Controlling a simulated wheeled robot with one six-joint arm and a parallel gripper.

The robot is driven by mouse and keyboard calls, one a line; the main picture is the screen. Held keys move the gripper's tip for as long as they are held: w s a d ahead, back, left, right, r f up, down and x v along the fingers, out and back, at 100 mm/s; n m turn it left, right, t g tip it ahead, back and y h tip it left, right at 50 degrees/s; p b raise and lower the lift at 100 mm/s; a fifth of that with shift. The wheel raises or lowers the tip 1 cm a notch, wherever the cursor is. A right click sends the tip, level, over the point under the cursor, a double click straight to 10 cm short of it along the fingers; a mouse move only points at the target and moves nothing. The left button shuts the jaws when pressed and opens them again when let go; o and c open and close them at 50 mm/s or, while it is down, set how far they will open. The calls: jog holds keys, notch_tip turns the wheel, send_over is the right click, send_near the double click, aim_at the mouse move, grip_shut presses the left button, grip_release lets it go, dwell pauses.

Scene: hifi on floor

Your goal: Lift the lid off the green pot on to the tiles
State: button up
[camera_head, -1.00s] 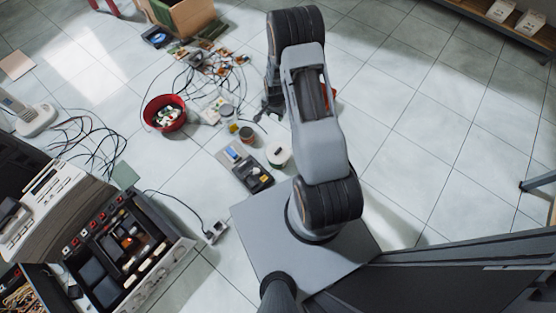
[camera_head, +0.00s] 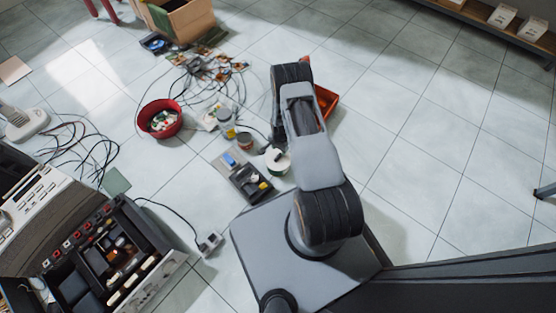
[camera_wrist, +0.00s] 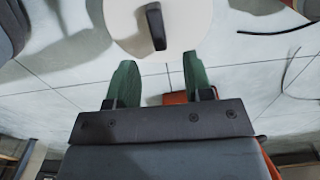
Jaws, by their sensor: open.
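The green pot (camera_head: 279,173) stands on the tiles just left of my arm in the head view; only a little of its green side shows. Its round cream lid (camera_head: 272,158) is on top, with a dark bar handle (camera_head: 279,154). In the wrist view the lid (camera_wrist: 190,22) fills the top middle, and its handle (camera_wrist: 155,26) lies beyond and between my fingertips. My gripper (camera_wrist: 159,62) is open and empty, its green fingers apart from the handle. The lid hides the pot body there. My arm hides most of the gripper in the head view.
A grey parts tray (camera_head: 242,176) and small tins (camera_head: 245,141) crowd the pot's left. A red bowl (camera_head: 160,118) and tangled cables lie farther left. An orange bin (camera_head: 325,102) is behind my arm. Bare tiles (camera_head: 400,150) lie to the right.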

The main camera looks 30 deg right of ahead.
aim_at(280, 154)
jog(key=shift+d+f+b, duration=0.1)
jog(key=shift+f+b, duration=1.5)
jog(key=shift+f, duration=1.05)
grip_shut()
